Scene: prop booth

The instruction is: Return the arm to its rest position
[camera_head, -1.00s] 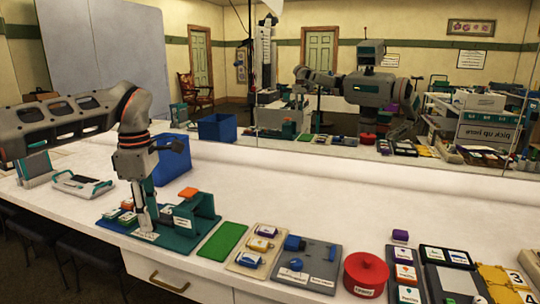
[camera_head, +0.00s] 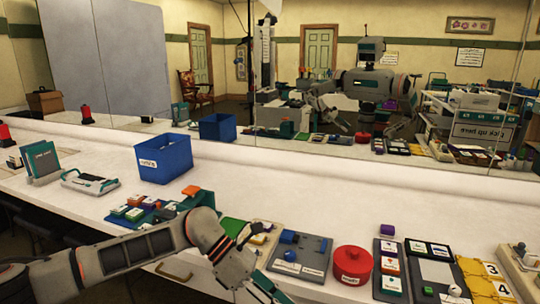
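My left arm comes in low from the left and bends in front of the table's front edge. Its wrist points down and to the right, and my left gripper (camera_head: 268,290) is at the bottom edge of the picture, partly cut off. Whether its fingers are open or shut cannot be made out, and I see nothing held in it. My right gripper is not in view at the table.
A blue bin (camera_head: 165,160) stands towards the back left. A grey board (camera_head: 312,248) with blue pieces, a red lidded pot (camera_head: 352,262) and dark card trays (camera_head: 388,262) line the front edge. The white table's middle (camera_head: 330,205) is clear. A mirror behind reflects the robot.

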